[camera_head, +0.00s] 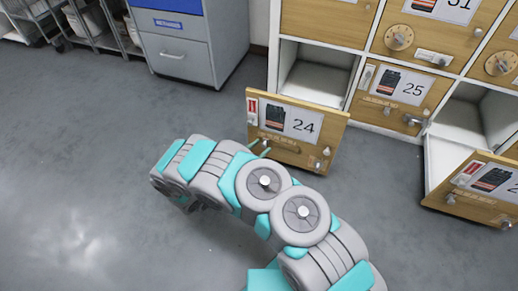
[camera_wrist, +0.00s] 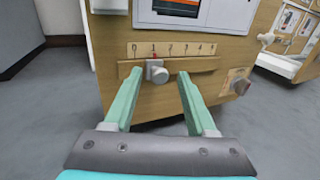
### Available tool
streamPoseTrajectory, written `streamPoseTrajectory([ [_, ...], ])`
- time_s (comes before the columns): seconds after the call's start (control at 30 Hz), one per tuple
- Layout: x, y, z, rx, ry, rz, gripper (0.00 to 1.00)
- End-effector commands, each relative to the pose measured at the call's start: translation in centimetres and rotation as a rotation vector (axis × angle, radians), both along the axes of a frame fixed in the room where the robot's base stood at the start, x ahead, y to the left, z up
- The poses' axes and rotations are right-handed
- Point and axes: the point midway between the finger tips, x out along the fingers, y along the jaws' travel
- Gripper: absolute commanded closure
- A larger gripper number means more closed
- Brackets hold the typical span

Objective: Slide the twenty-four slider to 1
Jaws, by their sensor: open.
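The open wooden door marked 24 (camera_head: 297,125) hangs out from the cabinet, and its lower part fills the wrist view (camera_wrist: 112,75). Its slider is a grey knob (camera_wrist: 156,71) on a horizontal slot under a numbered scale (camera_wrist: 172,50) that starts at 0 on the left. The knob sits beneath the 1, with a small red mark just above it. My gripper (camera_wrist: 160,78) is open, its two green fingers either side of the knob, apart from it. The left finger is nearer the knob than the right.
Door 25 (camera_head: 398,88) is behind on the right, and another open door (camera_head: 480,190) stands lower right. A grey drawer cabinet (camera_head: 180,58) is at the back left. The floor on the left is clear.

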Motion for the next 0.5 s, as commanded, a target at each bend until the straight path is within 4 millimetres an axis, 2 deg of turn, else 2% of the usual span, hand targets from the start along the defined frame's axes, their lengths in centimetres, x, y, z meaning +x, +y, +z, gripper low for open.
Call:
streamPoseTrajectory([
  [0.23,-0.5,0.6,0.1,0.000,0.000,0.003,0.44],
  [0.5,-3.7,3.6,0.1,0.004,-0.001,0.003,0.44],
])
